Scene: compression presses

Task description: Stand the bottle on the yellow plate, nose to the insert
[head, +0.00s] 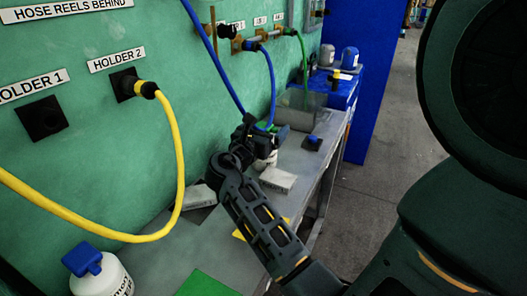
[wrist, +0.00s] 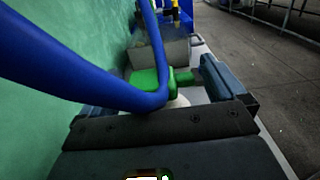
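A white bottle with a green head (wrist: 150,78) is in front of my gripper in the wrist view; a blue hose crosses it and hides much of it. In the head view a small part of its white body (head: 266,160) shows below my gripper (head: 250,142). The yellow plate (head: 239,235) lies on the bench, partly hidden by my arm. I cannot tell which piece is the insert.
Pale blocks (head: 278,179) lie on the grey bench (head: 160,262). A blue-capped white bottle (head: 100,281) and a green plate (head: 204,284) are at the near end. A small blue-topped item (head: 312,141) stands farther along. A yellow hose (head: 178,150) and a blue hose (head: 215,58) hang along the wall.

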